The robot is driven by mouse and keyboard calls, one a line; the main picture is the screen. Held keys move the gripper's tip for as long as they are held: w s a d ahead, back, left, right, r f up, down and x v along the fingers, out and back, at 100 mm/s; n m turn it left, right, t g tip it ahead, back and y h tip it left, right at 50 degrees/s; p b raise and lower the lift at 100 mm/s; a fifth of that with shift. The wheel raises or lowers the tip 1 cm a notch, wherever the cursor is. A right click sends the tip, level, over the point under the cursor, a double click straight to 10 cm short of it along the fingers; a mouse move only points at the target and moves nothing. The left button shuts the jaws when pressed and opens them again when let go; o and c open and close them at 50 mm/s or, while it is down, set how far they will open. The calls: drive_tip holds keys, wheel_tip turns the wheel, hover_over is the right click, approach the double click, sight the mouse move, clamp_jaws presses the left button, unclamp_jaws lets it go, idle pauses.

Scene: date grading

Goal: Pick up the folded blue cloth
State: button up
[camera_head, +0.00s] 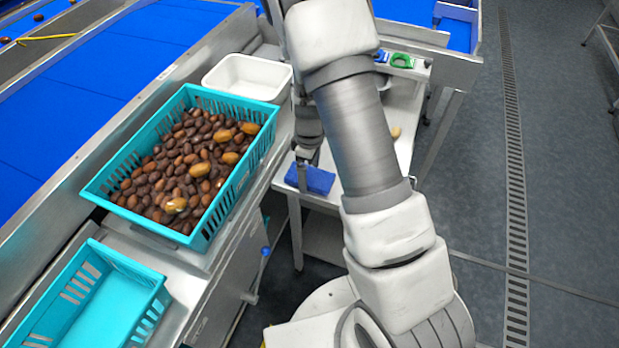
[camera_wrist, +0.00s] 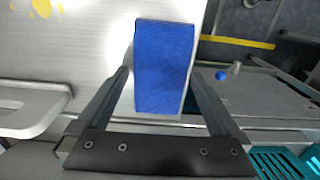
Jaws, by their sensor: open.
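The folded blue cloth (camera_head: 317,181) lies on the metal side table (camera_head: 403,151), at its near left corner. In the wrist view the cloth (camera_wrist: 165,68) is a flat blue rectangle lying close to the table's edge. My gripper (camera_wrist: 160,73) is open, with one finger to each side of the cloth in the picture. The cloth shows between the fingers and is not gripped. How far the fingertips are above it is hard to tell. In the head view my gripper (camera_head: 303,176) is at the cloth, and my arm hides part of the table.
A teal crate of dates (camera_head: 93,190) and a white tub (camera_head: 247,66) stand left of the side table. An empty teal crate (camera_head: 150,308) is at the lower left. A green item (camera_head: 402,60) lies at the table's far end. Open floor lies to the right.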

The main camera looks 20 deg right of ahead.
sight(309, 175)
drive_tip(key=c, duration=1.2)
drive_tip(key=shift+o, duration=0.2)
drive_tip(key=shift+r, duration=0.7)
wheel_tip(309, 175, up, 3)
drive_tip(key=shift+w+f+p, duration=0.1)
drive_tip(key=shift+p, duration=0.25)
drive_tip(key=s+d+r, duration=0.1)
drive_tip(key=d+r, duration=0.5)
drive_tip(key=d, duration=0.5)
drive_tip(key=shift+s+d+r, duration=0.25)
drive_tip(key=shift+d+r, duration=0.05)
drive_tip(key=shift+r, duration=0.1)
